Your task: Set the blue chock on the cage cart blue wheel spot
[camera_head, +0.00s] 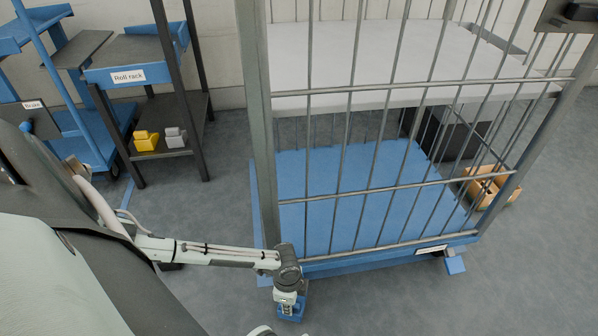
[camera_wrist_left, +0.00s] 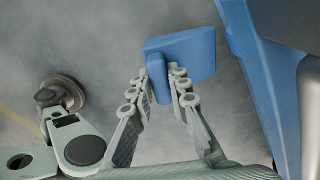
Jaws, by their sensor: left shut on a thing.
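My left gripper (camera_head: 289,303) is low at the near left corner of the cage cart (camera_head: 262,130), close to the floor. It is shut on the blue chock (camera_wrist_left: 188,58), which has a flat plate and a rib between the fingertips in the left wrist view. The chock also shows below the gripper in the head view (camera_head: 292,313). I cannot tell whether it touches the floor. The cart's blue base edge (camera_wrist_left: 262,85) runs close on the right in the wrist view. The blue wheel spot cannot be clearly made out.
A yellow block (camera_head: 146,140) and a grey block (camera_head: 175,137) sit on the roll rack's lower shelf (camera_head: 190,112). An orange-tan box (camera_head: 505,190) is right of the cart.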

